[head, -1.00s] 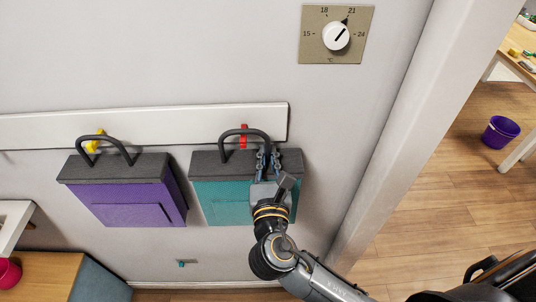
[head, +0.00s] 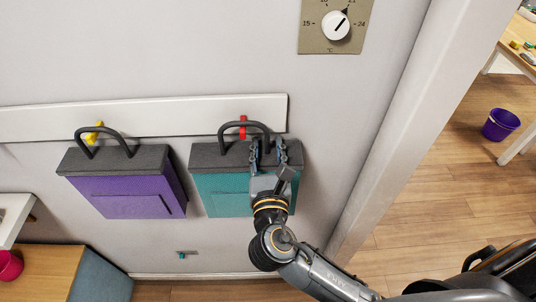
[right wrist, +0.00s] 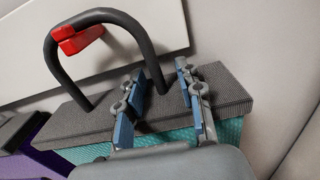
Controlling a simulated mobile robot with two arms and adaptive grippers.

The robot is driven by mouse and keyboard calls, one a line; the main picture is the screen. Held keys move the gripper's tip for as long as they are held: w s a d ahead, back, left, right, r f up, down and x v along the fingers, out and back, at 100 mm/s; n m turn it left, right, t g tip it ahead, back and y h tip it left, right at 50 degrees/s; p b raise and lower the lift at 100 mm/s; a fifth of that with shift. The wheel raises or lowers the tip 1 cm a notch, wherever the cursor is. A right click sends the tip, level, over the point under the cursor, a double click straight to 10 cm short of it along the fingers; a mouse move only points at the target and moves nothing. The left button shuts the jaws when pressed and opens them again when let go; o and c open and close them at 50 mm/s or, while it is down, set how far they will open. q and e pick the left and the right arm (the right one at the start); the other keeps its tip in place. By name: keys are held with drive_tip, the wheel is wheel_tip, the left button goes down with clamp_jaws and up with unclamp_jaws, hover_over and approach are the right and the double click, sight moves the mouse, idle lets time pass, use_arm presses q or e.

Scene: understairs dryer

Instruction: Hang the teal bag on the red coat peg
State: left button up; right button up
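The teal bag (head: 222,196) has a dark grey top and a dark looped handle (head: 222,134). It is upright against the wall below the white rail. The red coat peg (head: 242,132) shows at the handle's arch, and in the right wrist view the red peg (right wrist: 82,42) appears within the loop. My right gripper (head: 268,150) is open. Its fingers stand apart on either side of the handle's right leg, just above the bag's top; in the right wrist view the gripper (right wrist: 162,98) shows a gap to each finger. My left gripper is not in view.
A purple bag (head: 135,195) hangs by a yellow peg (head: 93,132) on the same white rail (head: 170,117), to the left. A thermostat (head: 334,26) is above right. A door frame (head: 395,110) stands right of the teal bag, and a wooden bench (head: 45,277) is lower left.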

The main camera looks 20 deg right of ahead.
drive_tip(key=v, duration=1.2)
drive_tip(key=shift+r, duration=0.15)
wheel_tip(320, 180, down, 25)
drive_tip(key=w+a+m+g+y+b, duration=0.2)
drive_tip(key=w+m+g+y+b, duration=0.1)
drive_tip(key=g, duration=0.1)
drive_tip(key=s+d+f+m+g+b, duration=0.1)
drive_tip(key=s+f+m+g, duration=0.1)
drive_tip(key=f, duration=0.7)
drive_tip(key=s+d+f+m+g+b, duration=0.1)
drive_tip(key=s+d+f+m+g, duration=0.15)
drive_tip(key=f, duration=0.65)
drive_tip(key=s+d+f+m+g+y+b, duration=0.1)
drive_tip(key=s+d+f+m+g, duration=0.1)
drive_tip(key=s+f+m, duration=0.45)
drive_tip(key=s+d+f+m+g+b, duration=0.2)
drive_tip(key=s+d+f, duration=0.1)
drive_tip(key=f, duration=0.7)
drive_tip(key=s+d+f+m+g+b, duration=0.1)
drive_tip(key=s+d+f+m+g, duration=0.1)
drive_tip(key=s+f+m, duration=0.4)
drive_tip(key=s+d+f+m+g+y+b, duration=0.1)
drive_tip(key=s+d+f+m, duration=0.3)
drive_tip(key=s, duration=0.7)
wheel_tip(320, 180, down, 2)
drive_tip(key=m+g, duration=0.1)
drive_tip(key=m, duration=0.3)
drive_tip(key=shift+s, duration=0.15)
